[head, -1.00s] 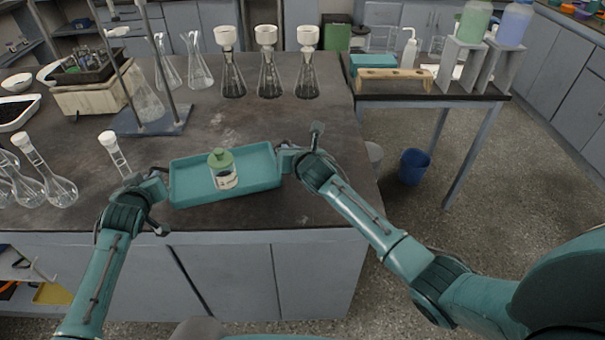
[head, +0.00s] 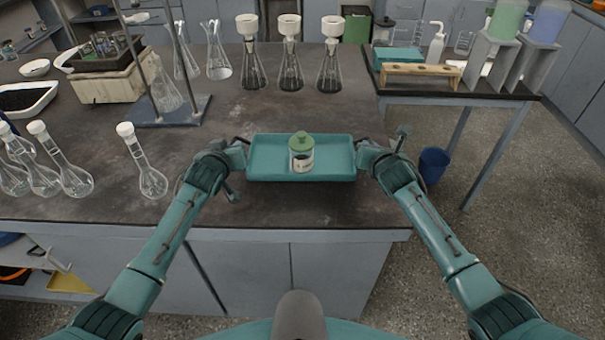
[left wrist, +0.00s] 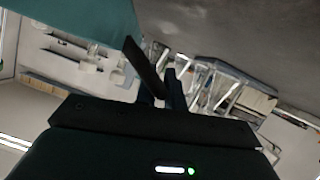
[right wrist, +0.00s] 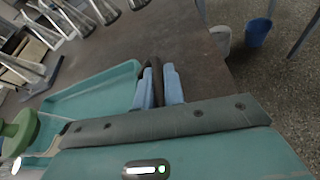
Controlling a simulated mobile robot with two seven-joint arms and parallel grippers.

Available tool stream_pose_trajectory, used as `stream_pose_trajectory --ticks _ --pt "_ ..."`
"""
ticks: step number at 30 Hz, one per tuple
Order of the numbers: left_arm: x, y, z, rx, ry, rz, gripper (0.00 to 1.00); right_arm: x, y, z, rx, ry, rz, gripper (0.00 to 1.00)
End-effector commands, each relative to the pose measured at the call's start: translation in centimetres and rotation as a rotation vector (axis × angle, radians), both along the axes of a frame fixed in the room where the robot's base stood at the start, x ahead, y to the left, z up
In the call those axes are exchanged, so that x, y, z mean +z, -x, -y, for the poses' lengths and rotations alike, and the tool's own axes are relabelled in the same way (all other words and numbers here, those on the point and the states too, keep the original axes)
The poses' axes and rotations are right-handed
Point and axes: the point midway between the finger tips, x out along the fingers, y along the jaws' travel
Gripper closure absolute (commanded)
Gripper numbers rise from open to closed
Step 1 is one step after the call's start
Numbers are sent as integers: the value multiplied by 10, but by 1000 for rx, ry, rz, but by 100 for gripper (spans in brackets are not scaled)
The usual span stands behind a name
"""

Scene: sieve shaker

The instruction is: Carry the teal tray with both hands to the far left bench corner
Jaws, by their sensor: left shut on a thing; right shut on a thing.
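The teal tray (head: 262,172) is level over the front of the dark bench (head: 320,210); I cannot tell how far it is above the top. A jar with a green lid (head: 301,155) stands upright in it near the middle. My left gripper (head: 242,146) is shut on the tray's left end. My right gripper (head: 363,152) is shut on its right end. In the right wrist view, blue fingers (right wrist: 158,86) close around a dark handle beside the tray wall (right wrist: 95,92). In the left wrist view, the tray (left wrist: 75,18) fills the upper left.
Volumetric flasks (head: 150,180) stand left of the tray. Funnel-topped flasks (head: 290,72) stand behind. Bench between tray and flasks is clear.

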Motion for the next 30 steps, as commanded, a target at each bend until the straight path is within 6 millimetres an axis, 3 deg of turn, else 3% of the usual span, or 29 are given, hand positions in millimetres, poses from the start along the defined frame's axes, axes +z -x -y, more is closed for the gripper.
stream_pose_trajectory --ticks 11,30 --pt "-4 1 6 -9 5 4 100 -4 0 -4 6 -7 4 100" --pt "-46 0 6 -9 5 4 100 -45 0 -4 6 -7 4 100"
